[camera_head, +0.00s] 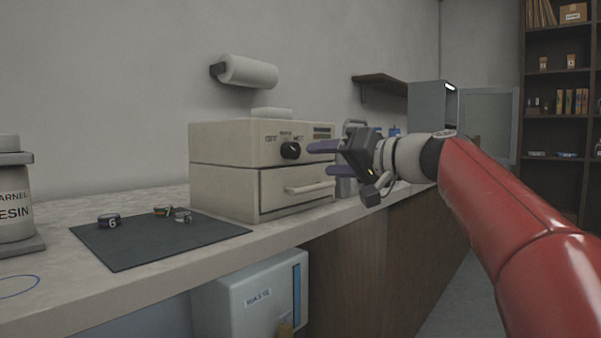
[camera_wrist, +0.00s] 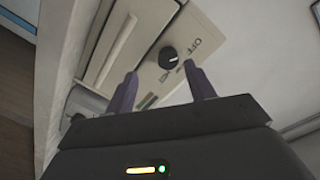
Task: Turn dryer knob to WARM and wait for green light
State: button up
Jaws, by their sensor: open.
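The dryer (camera_head: 236,144) is a beige box on the counter with a drawer and a pull handle below its control panel. Its black knob (camera_head: 290,150) sits on the upper front panel, under small printed labels. In the wrist view the knob (camera_wrist: 169,57) shows beyond my fingertips, with "OFF" printed beside it. My gripper (camera_head: 322,158) is open and empty, just right of the knob and in front of the panel's right part. The fingers are apart and not closed on the knob. A small dark indicator strip (camera_head: 322,132) is at the panel's upper right; I see no clear green light on it.
A dark mat (camera_head: 150,245) with several small round pieces lies left of the dryer. A resin container (camera_head: 14,205) stands at the far left. A paper towel roll (camera_head: 248,72) hangs on the wall. A grey bin (camera_head: 235,300) is below the counter.

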aim_at(296, 150)
jog(key=shift+y, duration=0.4)
jog(key=x, duration=0.2)
jog(key=r+p+x, duration=0.1)
jog(key=x, duration=0.5)
jog(key=shift+w+d+r+p, duration=0.2)
jog(key=shift+w+r+p, duration=0.05)
jog(key=shift+r+p, duration=0.1)
jog(key=c, duration=1)
